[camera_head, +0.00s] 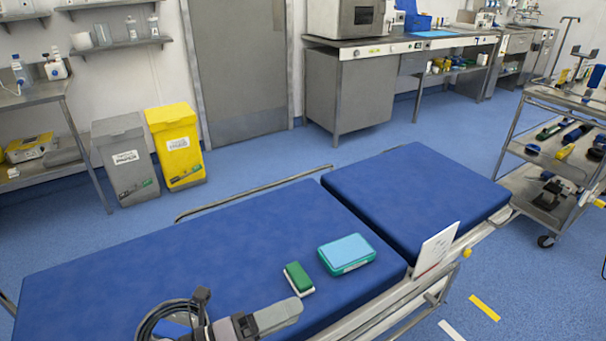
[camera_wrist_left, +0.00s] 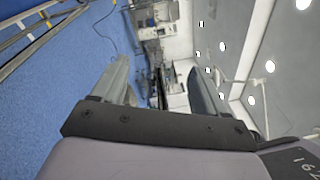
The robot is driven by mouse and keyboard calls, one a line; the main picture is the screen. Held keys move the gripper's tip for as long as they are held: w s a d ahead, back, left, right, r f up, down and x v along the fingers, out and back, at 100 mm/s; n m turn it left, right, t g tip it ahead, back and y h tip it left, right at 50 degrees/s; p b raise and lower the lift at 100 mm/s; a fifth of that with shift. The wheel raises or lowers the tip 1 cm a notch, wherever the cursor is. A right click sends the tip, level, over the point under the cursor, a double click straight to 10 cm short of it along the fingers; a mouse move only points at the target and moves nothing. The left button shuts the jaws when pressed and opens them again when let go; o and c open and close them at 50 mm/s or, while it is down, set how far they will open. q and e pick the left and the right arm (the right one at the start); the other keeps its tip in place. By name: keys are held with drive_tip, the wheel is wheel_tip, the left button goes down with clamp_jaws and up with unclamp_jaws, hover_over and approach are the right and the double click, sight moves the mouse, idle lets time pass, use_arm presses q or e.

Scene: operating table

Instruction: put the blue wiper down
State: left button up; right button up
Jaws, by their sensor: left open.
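A block with a light-blue top and teal-green sides (camera_head: 346,253) lies flat on the blue operating table (camera_head: 220,235). It is the closest match to a blue wiper, but I cannot tell for sure. My left gripper (camera_head: 290,312) is at the table's near side, in front of and left of this block and apart from it. In the left wrist view my left gripper (camera_wrist_left: 160,88) has its two fingers spread, with nothing between them. My right gripper is not in view.
A green block with a white base (camera_head: 298,279) lies between my left gripper and the light-blue block. A white upright panel (camera_head: 436,250) stands at the table's near edge. The table's left and far right parts are clear. A loaded trolley (camera_head: 560,150) stands at right.

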use_arm(q)
drive_tip(key=a+f+n+t+y+p, duration=0.15)
drive_tip(key=a+n+t+y, duration=0.3)
drive_tip(key=n, duration=0.65)
drive_tip(key=a+f+n+t+y, duration=0.3)
drive_tip(key=a+n+y, duration=0.25)
drive_tip(key=n, duration=0.45)
drive_tip(key=s+a+f+n+g+y+p, duration=0.1)
drive_tip(key=s+a+f+n+g+y, duration=0.3)
drive_tip(key=s+a+f+n, duration=0.3)
drive_tip(key=s+f+n+g, duration=0.1)
drive_tip(key=s+f+n, duration=0.1)
drive_tip(key=s+n, duration=0.2)
drive_tip(key=shift+s+f+n+y+p, duration=0.15)
drive_tip(key=shift+n+y+p, duration=0.2)
drive_tip(key=shift+n, duration=0.25)
